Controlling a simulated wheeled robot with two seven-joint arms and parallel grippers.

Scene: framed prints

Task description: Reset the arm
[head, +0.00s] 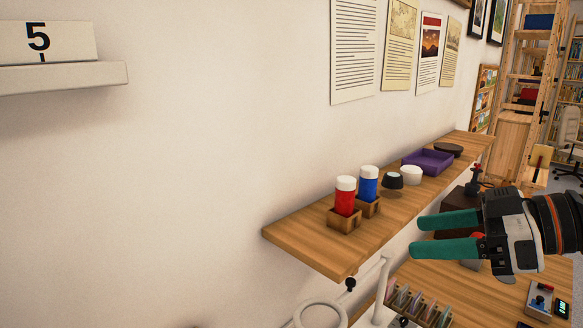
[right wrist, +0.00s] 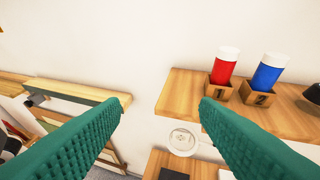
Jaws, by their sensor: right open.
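My right gripper (head: 446,234) is at the right of the head view, its two green fingers pointing left. It is open and empty, in front of the wooden wall shelf (head: 300,250). My left gripper is not in view.
On the shelf, a red bottle (head: 345,197) and a blue bottle (head: 368,184) stand upright in wooden holders. Behind them are a black-and-white object (head: 392,180), a white cup (head: 411,174) and a purple tray (head: 440,168). A lower table (head: 500,285) holds several small items.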

